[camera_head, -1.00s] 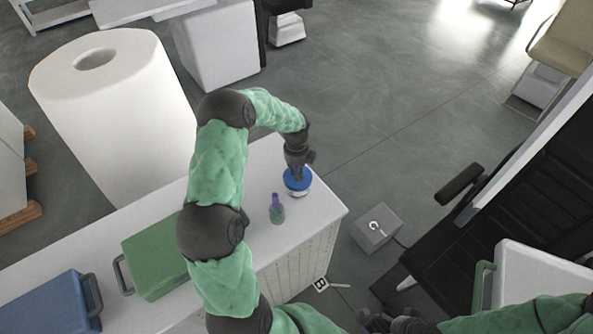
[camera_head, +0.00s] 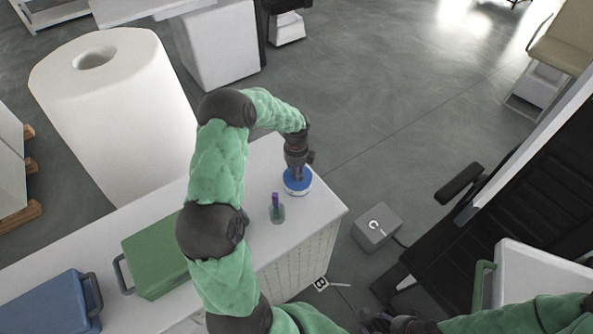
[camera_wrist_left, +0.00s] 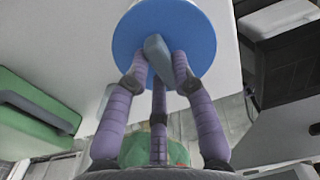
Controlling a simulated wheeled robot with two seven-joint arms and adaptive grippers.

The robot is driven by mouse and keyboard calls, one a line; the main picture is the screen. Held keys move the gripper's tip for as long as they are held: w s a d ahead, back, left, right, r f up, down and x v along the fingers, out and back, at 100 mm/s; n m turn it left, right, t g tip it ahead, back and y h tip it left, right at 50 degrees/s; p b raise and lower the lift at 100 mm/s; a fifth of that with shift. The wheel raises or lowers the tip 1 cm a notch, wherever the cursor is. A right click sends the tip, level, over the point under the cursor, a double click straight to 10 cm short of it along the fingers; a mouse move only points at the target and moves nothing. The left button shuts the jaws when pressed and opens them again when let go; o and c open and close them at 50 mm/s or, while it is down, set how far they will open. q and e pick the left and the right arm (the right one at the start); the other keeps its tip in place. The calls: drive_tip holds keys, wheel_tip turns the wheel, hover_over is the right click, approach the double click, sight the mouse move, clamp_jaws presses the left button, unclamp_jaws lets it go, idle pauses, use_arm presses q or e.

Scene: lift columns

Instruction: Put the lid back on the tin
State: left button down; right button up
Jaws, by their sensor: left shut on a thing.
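The blue lid (camera_head: 303,184) is at the tin, near the far right end of the white counter. The white tin (camera_head: 297,193) shows only as a thin rim under it. My left gripper (camera_head: 297,176) points down and is shut on the lid's handle. In the left wrist view, its purple fingers (camera_wrist_left: 158,80) close around the grey-blue handle (camera_wrist_left: 159,58) on the blue lid (camera_wrist_left: 200,35). I cannot tell whether the lid is fully seated. My right gripper (camera_head: 385,322) is low at the bottom edge, and its fingers are unclear.
A small clear cup with a purple item (camera_head: 277,209) stands close to the tin. A green case (camera_head: 155,256) and a blue case (camera_head: 48,303) lie on the counter (camera_head: 235,250) to the left. A grey box (camera_head: 377,226) is on the floor to the right.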

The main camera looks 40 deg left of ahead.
idle(0.4)
use_arm(q)
drive_tip(key=shift+c, duration=2.4)
unclamp_jaws()
drive_tip(key=shift+r, duration=0.1)
drive_tip(key=shift+r+p, duration=2.6)
drive_tip(key=shift+r, duration=0.8)
clamp_jaws()
drive_tip(key=shift+f+b, duration=1.7)
drive_tip(key=shift+f, duration=1.15)
